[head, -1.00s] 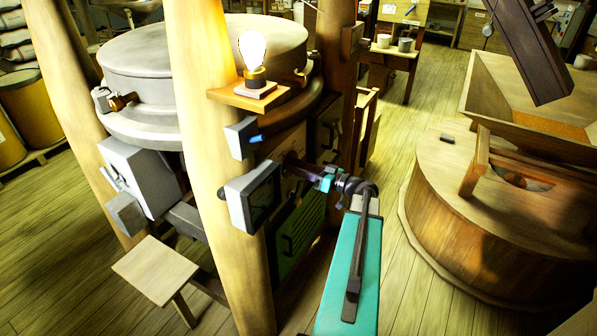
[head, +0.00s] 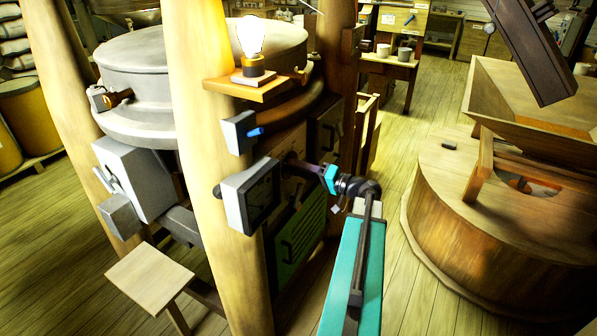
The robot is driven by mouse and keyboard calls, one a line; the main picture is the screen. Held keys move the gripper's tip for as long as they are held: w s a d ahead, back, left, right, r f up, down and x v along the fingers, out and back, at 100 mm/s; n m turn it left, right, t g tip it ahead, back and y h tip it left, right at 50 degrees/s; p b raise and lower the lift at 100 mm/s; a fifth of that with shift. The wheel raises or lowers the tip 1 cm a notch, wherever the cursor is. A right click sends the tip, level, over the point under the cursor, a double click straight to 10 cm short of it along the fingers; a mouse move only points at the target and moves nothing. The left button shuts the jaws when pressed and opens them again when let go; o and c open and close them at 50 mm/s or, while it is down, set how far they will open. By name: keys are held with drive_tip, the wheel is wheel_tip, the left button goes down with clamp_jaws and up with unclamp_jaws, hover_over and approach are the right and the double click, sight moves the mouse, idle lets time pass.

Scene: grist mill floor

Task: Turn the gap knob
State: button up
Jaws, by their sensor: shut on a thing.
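My gripper (head: 297,161) reaches left from my teal arm to the front of the mill machine, just right of a pale wooden post. Its dark fingers are shut on a small dark part there, which I take to be the gap knob. The fingers and the poor contrast hide most of this knob, so its turn angle cannot be read. A grey box with a dark dial face (head: 259,197) is on the post, left of and below the gripper. A smaller grey box with a blue lever (head: 240,132) is above it.
A glowing bulb on a wooden shelf (head: 246,88) juts from the post above my gripper. A green louvred panel (head: 300,235) is below. A small stool (head: 149,274) stands at lower left. A round wooden millstone casing (head: 480,215) is at right, with open floor between.

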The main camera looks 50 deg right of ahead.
drive_tip(key=shift+m, duration=0.6)
idle(1.0)
drive_tip(key=o, duration=1)
drive_tip(key=shift+s+d, duration=0.1)
drive_tip(key=shift+s, duration=0.05)
drive_tip(key=b+v, duration=0.2)
drive_tip(key=v, duration=1.1)
drive_tip(key=shift+s+f, duration=0.1)
drive_tip(key=shift+s, duration=0.15)
